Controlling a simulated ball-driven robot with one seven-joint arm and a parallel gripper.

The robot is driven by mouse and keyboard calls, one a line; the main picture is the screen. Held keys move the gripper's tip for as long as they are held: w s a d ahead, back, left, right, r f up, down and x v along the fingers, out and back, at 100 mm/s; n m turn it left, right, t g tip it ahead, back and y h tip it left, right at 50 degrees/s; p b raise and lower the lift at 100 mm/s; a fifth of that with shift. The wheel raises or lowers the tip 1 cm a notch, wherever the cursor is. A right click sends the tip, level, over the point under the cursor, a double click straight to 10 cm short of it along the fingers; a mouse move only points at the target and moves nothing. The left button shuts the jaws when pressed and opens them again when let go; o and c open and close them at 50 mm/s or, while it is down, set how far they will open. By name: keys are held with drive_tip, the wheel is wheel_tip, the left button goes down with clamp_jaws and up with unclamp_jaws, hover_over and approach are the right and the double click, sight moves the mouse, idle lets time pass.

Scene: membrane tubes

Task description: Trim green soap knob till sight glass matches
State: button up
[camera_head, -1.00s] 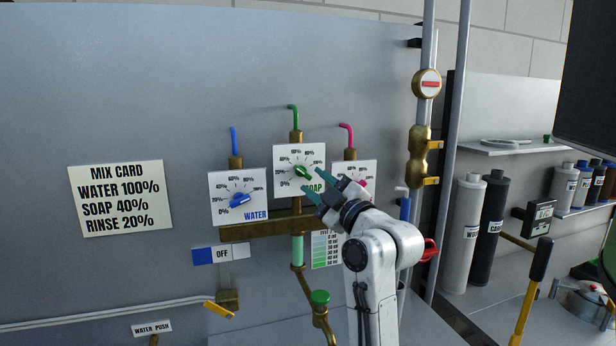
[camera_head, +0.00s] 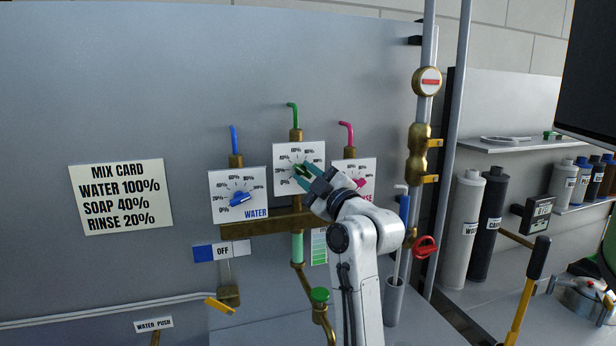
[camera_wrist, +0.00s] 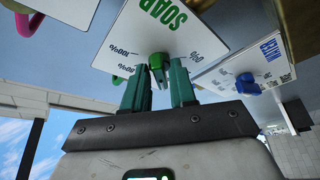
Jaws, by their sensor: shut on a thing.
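The green soap knob (camera_wrist: 160,62) sits at the middle of the white SOAP dial plate (camera_head: 287,152), under the green pipe. My gripper (camera_head: 304,172) is at the dial with its teal fingers shut on the knob, one finger on each side; the wrist view shows my gripper (camera_wrist: 163,90) close up. The fingers and wrist hide part of the knob and plate, so its exact setting is unclear. The sight glass (camera_head: 297,247) is a pale green tube below the brass manifold. A white chart with green bands (camera_head: 319,246) stands beside it, partly hidden by my arm.
The blue water knob (camera_head: 238,199) is left of the soap dial and the pink rinse knob (camera_head: 358,184) right, near my wrist. The mix card (camera_head: 121,197) reads water 100%, soap 40%, rinse 20%. A green-topped valve (camera_head: 320,296) stands below.

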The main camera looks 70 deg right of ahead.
drive_tip(key=shift+s+d+n+y+b, duration=0.1)
drive_tip(key=shift+n+y+b, duration=0.6)
drive_tip(key=shift+n, duration=0.9)
clamp_jaws()
drive_tip(key=n+y, duration=0.1)
drive_tip(key=n, duration=0.2)
drive_tip(key=shift+r+g, duration=0.15)
drive_tip(key=shift+g, duration=0.15)
drive_tip(key=o, duration=0.6)
unclamp_jaws()
drive_tip(key=shift+o, duration=0.2)
drive_tip(key=b+v, duration=0.6)
drive_tip(key=v, duration=0.2)
drive_tip(key=shift+f, duration=0.3)
